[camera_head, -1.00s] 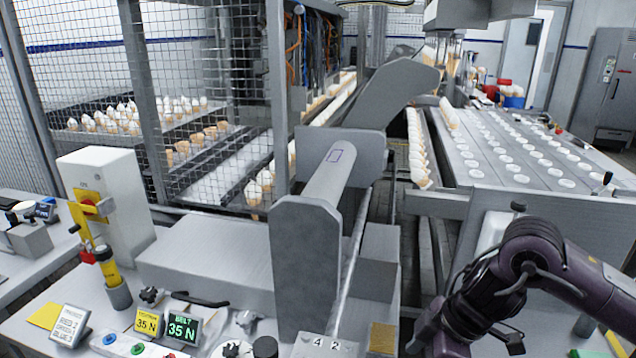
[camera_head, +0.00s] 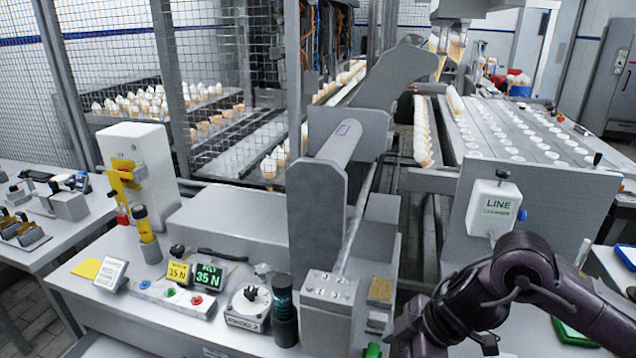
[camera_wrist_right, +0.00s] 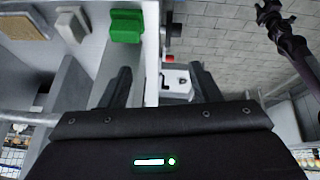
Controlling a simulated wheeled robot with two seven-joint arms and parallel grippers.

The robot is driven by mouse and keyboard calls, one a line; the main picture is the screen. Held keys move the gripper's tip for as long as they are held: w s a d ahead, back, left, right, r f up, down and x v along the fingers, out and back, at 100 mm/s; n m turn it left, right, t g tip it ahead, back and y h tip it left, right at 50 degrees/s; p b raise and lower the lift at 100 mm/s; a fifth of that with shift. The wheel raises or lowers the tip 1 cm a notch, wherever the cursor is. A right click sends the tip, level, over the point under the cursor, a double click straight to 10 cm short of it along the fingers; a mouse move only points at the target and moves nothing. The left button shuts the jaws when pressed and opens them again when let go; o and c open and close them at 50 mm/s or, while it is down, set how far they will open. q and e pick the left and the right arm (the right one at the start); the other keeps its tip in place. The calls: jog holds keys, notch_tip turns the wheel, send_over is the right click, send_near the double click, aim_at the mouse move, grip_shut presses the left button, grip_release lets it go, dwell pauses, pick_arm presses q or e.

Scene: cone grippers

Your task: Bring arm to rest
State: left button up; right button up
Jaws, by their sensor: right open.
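My right arm (camera_head: 525,260), dark purple, comes in at the lower right of the head view, bent with its forearm pointing down to the bottom edge. Its fingertips are hidden there. In the right wrist view my right gripper (camera_wrist_right: 160,82) shows two dark fingers spread apart with nothing between them. A green block (camera_wrist_right: 126,26) lies beyond the fingers, apart from them. My left gripper is not seen in the head view.
A blue-edged tray (camera_head: 626,255) is at the right edge.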

jog(key=a+r+m+t+y, duration=0.25)
jog(key=a+t, duration=0.45)
jog(key=a, duration=0.7)
jog(key=s+d+f+m+g+h, duration=0.35)
jog(key=s+d+f+m, duration=0.3)
jog(key=d, duration=0.35)
jog(key=s+d+f+m+g+h, duration=0.2)
jog(key=s+d+f+m+h, duration=0.25)
jog(key=s+d+f, duration=0.5)
notch_tip(320, 180, down, 26)
jog(key=d+g, duration=0.1)
jog(key=g, duration=0.1)
jog(key=s+d+f, duration=0.2)
jog(key=s+f, duration=0.7)
jog(key=s, duration=0.1)
jog(key=s+d+f, duration=0.1)
jog(key=s+f, duration=0.8)
jog(key=shift+s+d+f+g, duration=0.35)
jog(key=shift+s+f, duration=0.05)
